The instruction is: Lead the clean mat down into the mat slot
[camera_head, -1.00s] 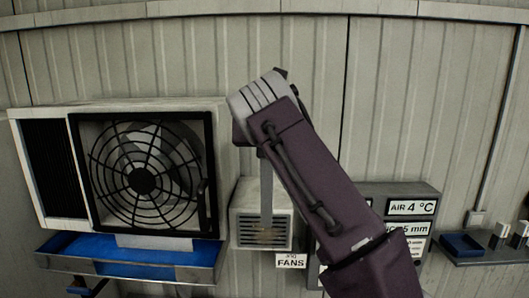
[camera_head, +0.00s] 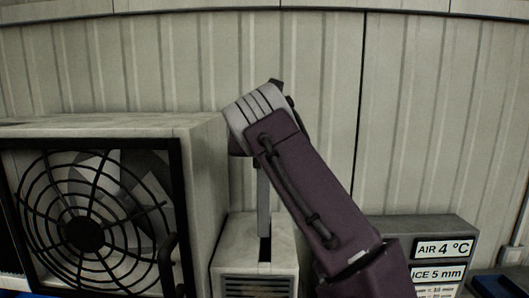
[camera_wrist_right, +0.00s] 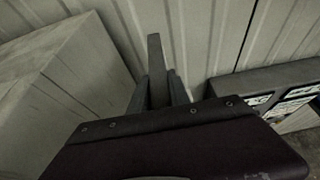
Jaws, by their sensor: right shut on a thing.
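The clean mat (camera_head: 263,200) is a thin grey strip that hangs upright below my right wrist in the head view. Its lower end meets the dark mat slot (camera_head: 265,250) in the top of a small white box (camera_head: 232,253). I cannot tell whether the end is inside the slot or just above it. In the right wrist view the mat (camera_wrist_right: 154,60) stands up between the fingers of my right gripper (camera_wrist_right: 158,92), which is shut on it. My left gripper is not in view.
A large fan housing (camera_head: 205,190) with a black round grille stands close on the left of the slot box. A grey sign box (camera_head: 400,228) with "AIR 4 °C" and "ICE 5 mm" labels stands to the right. A ribbed wall (camera_head: 170,70) closes the back.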

